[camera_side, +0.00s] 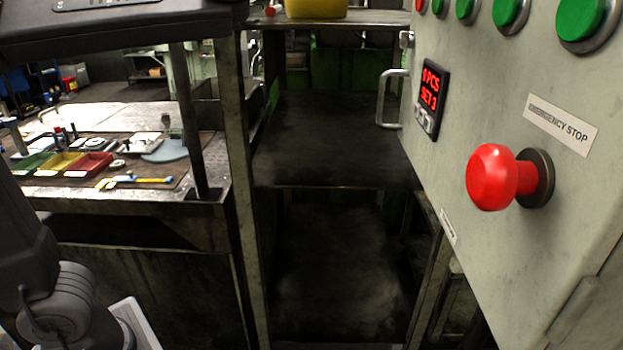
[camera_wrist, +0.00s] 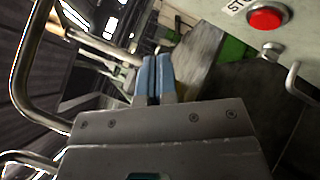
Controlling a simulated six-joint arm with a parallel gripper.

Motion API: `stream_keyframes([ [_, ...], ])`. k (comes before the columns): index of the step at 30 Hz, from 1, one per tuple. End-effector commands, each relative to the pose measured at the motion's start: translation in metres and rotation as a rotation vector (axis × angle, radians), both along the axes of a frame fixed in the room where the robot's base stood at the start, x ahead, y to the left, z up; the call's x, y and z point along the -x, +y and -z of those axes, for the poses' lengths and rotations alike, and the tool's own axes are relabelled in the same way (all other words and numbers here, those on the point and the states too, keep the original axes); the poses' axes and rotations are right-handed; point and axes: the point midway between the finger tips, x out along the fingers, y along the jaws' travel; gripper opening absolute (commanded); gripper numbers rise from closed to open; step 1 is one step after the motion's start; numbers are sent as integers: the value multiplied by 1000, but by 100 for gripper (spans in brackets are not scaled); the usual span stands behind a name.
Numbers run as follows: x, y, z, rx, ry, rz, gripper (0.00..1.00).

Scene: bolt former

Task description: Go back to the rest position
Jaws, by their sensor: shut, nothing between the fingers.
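My gripper (camera_wrist: 155,62) shows in the wrist view, its two blue fingers side by side, shut and empty. It points toward the machinery and shelving, apart from the control cabinet. In the side view my gripper is out of frame; only dark grey links of my arm show at the lower left. The grey control cabinet (camera_side: 540,200) fills the right of the side view, with a red emergency stop button (camera_side: 492,178) and several green buttons.
A workbench (camera_side: 215,165) at left carries coloured trays (camera_side: 85,165) and tools. A dark metal shelf frame (camera_side: 240,150) stands in the middle. A handle (camera_side: 383,98) sticks out from the cabinet. In the wrist view, curved metal bars (camera_wrist: 22,80) run close at left.

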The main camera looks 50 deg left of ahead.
Motion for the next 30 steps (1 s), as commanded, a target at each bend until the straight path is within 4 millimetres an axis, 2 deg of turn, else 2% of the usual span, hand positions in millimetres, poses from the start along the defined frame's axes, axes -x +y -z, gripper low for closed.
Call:
stream_keyframes([
  [2, 5, -1, 8, -83, 17, 15, 0],
  [5, 19, -4, 33, -322, 68, 65, 0],
  [8, 43, -5, 83, -684, 161, 149, 0],
  [10, 66, -1, 130, -957, 244, 227, 0],
  [15, 124, 23, 236, -1485, 442, 449, 0],
  [18, 160, 42, 288, -1710, 553, 595, 0],
  [21, 190, 60, 326, -1867, 641, 731, 0],
  [25, 217, 75, 354, -1978, 715, 855, 0],
  [30, 227, 80, 364, -2019, 742, 908, 0],
])
